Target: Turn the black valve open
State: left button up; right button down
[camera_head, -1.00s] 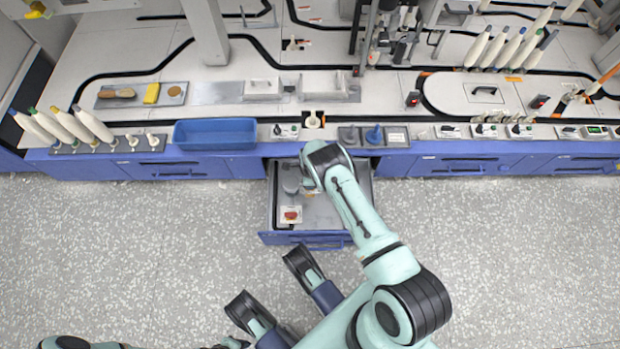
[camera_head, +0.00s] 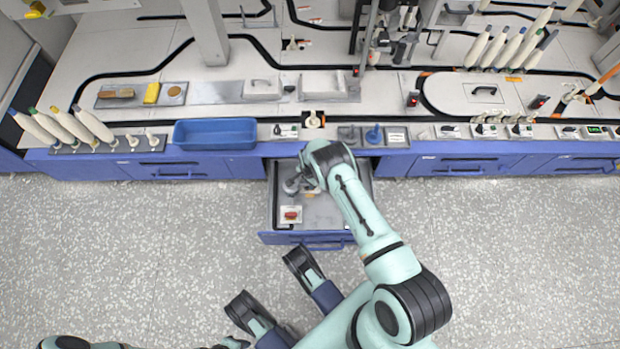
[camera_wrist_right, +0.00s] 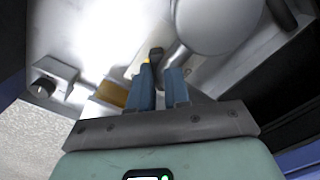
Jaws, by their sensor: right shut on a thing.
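The black valve (camera_wrist_right: 156,54) shows in the right wrist view as a small black handle with a touch of yellow, right at my fingertips. My right gripper (camera_wrist_right: 160,82) has its blue fingers close together around it. In the head view my right gripper (camera_head: 306,182) is low over the open drawer (camera_head: 325,215), and my wrist hides the valve there. Only part of my left arm shows at the bottom left edge; I cannot make out its gripper.
A red knob on a pale plate (camera_head: 291,215) sits at the drawer's front left. A grey round part (camera_head: 292,186) lies beside my gripper. The wrist view shows a large pale round body (camera_wrist_right: 218,22) close by. A blue bin (camera_head: 215,133) stands on the counter behind.

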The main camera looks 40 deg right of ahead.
jog(key=n, duration=0.4)
jog(key=shift+n, duration=0.3)
jog(key=n, duration=0.4)
jog(key=shift+n, duration=0.3)
jog(key=c, duration=1.1)
grip_release()
pick_arm(q)
jog(key=w+d+r+t+p, duration=0.1)
jog(key=w+r+t+p, duration=0.2)
jog(key=w, duration=0.6)
notch_tip(320, 180, up, 3)
jog(key=shift+f+m+p, duration=0.15)
jog(key=shift+m+p, duration=0.15)
jog(key=shift+p, duration=0.5)
pick_arm(e)
notch_tip(320, 180, up, 14)
jog(key=shift+f, duration=0.25)
